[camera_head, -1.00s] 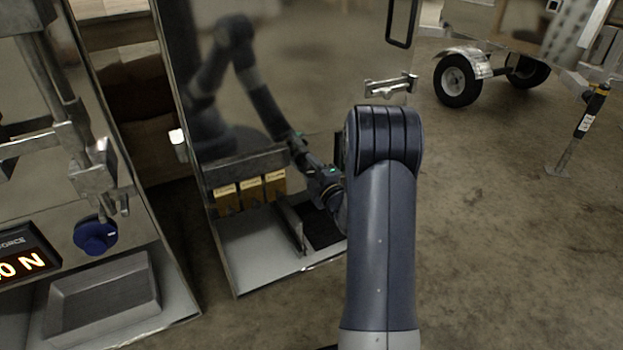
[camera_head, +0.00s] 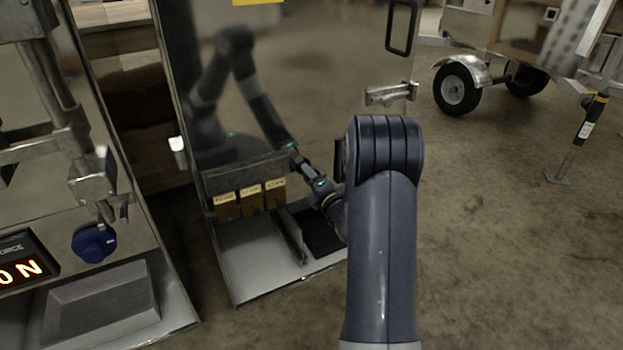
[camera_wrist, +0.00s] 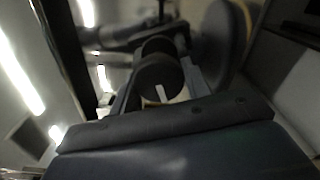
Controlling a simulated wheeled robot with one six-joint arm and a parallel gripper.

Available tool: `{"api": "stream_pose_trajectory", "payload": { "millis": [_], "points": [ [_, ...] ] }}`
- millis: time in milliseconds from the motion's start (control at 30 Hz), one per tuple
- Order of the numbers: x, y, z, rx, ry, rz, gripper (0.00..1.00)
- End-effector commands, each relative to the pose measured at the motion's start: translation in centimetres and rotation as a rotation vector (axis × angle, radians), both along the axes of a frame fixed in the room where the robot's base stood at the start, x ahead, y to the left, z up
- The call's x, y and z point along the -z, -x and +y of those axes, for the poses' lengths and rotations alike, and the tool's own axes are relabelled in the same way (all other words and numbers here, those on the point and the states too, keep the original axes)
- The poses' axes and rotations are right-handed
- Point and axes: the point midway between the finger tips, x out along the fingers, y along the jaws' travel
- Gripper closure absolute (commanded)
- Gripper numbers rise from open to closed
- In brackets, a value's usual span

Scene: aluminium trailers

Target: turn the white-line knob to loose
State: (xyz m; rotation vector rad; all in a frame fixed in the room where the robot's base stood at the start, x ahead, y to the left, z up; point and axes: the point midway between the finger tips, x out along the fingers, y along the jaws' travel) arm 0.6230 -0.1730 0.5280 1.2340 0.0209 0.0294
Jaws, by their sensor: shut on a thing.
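In the wrist view a dark round knob (camera_wrist: 158,72) with a short white line on its face sits between the two fingers of my gripper (camera_wrist: 160,88). The fingers lie along its left and right sides, and the gripper is shut on it. The white line points roughly up and down in that picture, tilted slightly. In the head view my own arm hides the gripper and the knob. The loose and tight marks cannot be made out.
A shiny upright panel (camera_head: 300,70) reflects my arm. Its base holds several yellow-labelled brown blocks (camera_head: 250,197). A force-test stand with a blue knob (camera_head: 94,243) and a grey tray (camera_head: 100,305) is at left.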

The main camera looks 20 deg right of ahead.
Motion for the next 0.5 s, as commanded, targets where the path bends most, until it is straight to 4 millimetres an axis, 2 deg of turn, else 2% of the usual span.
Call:
{"api": "stream_pose_trajectory", "payload": {
  "millis": [333, 367, 500],
  "points": [
    [0.1, -0.01, 0.09, -0.003, 0.001, 0.002, 0.78],
    [0.1, -0.01, 0.09, -0.003, 0.001, 0.002, 0.52],
    [0.08, -0.01, 0.07, -0.002, 0.0, 0.002, 0.41]
  ]
}}
